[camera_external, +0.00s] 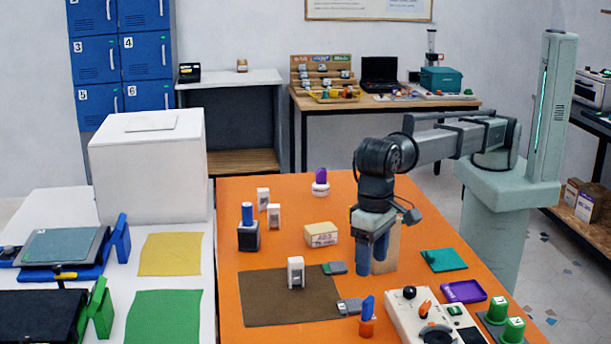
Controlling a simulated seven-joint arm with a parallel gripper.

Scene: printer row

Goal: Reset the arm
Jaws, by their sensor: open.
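My gripper (373,252) points straight down above the right half of the orange table (300,195). Its two dark blue fingers are apart, with nothing visible between them. My grey arm reaches it from the pale green column at the right. A light wooden block (387,255) stands directly behind the fingers and is partly hidden by them. I cannot tell from this view whether the fingers touch the block.
A beige labelled box (321,234) lies left of the gripper. A white block (296,273) stands on the brown mat (262,300). A control panel (428,322), purple tray (463,291) and teal pad (443,260) lie to the right. The table's back right is mostly clear.

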